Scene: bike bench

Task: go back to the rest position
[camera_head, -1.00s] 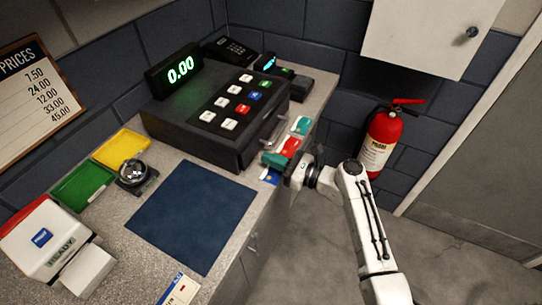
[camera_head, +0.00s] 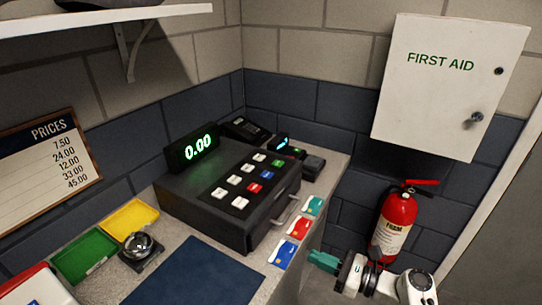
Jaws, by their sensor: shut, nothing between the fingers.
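My gripper (camera_head: 314,258), with teal fingers, is at the lower right of the head view. It is shut and empty. It points left, just to the right of the blue card (camera_head: 284,254) and the counter's right edge. My white arm runs off the bottom right of the picture, so most of it is hidden.
A teal card (camera_head: 314,205) and a red card (camera_head: 300,228) lie in a row with the blue card beside the cash register (camera_head: 230,203). A dark mat (camera_head: 195,280) lies front left.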

